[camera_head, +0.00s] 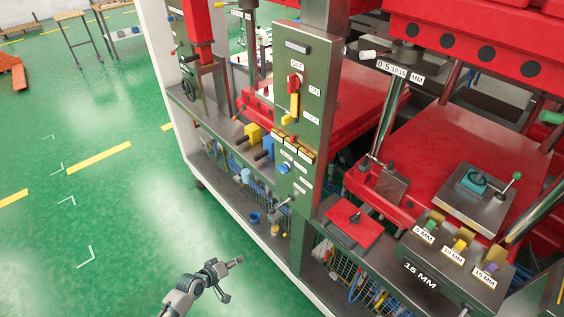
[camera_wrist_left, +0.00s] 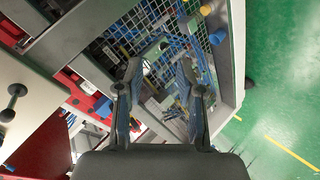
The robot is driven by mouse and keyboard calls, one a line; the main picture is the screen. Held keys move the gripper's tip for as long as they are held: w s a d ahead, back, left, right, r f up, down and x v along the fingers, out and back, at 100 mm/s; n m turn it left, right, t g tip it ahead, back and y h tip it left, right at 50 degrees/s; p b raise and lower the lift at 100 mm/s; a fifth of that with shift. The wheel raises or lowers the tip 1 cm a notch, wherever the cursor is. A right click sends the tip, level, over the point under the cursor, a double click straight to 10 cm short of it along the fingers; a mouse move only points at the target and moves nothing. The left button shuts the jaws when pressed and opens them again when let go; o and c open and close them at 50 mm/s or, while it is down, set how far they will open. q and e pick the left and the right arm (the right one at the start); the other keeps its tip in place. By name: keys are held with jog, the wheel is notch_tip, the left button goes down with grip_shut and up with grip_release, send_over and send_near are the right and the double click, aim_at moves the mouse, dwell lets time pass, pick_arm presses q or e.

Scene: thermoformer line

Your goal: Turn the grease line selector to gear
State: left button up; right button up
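A grey control post (camera_head: 304,110) stands in the middle of the head view. It carries a red knob (camera_head: 294,84) with a yellow handle below it, then a row of yellow tags, a blue knob (camera_head: 284,168) and a grey lever (camera_head: 283,214) low down. The small labels there are too small to read, so I cannot tell which control is the grease line selector. My left gripper (camera_head: 234,278) is over the green floor, left of and below the lever, apart from the machine. In the left wrist view its fingers (camera_wrist_left: 160,78) are spread and empty. My right gripper is not in view.
A white frame edge (camera_head: 262,255) and wire mesh (camera_wrist_left: 130,30) with hoses behind it lie beside the left gripper. A blue cup (camera_head: 254,217) sits on the ledge. A red press bed (camera_head: 440,150) fills the right.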

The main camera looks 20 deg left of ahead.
pick_arm(q)
jog(key=w+a+r+n+t+h+p, duration=0.1)
jog(key=w+r+n+t+h, duration=0.2)
jog(key=r, duration=1.7)
jog(key=n+t+h+p, duration=0.1)
jog(key=n+t+p, duration=0.1)
jog(key=t, duration=0.1)
send_near(280, 171)
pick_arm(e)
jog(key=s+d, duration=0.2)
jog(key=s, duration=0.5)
pick_arm(q)
jog(key=p+x, duration=0.4)
jog(key=x, duration=0.5)
jog(key=shift+w+d+p, duration=0.25)
jog(key=shift+w+p, duration=0.1)
jog(key=shift+p, duration=0.05)
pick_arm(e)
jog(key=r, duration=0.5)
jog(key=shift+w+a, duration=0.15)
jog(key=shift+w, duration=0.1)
pick_arm(q)
jog(key=shift+f, duration=0.15)
jog(key=shift+a, duration=0.15)
jog(key=shift+c, duration=0.5)
grip_shut()
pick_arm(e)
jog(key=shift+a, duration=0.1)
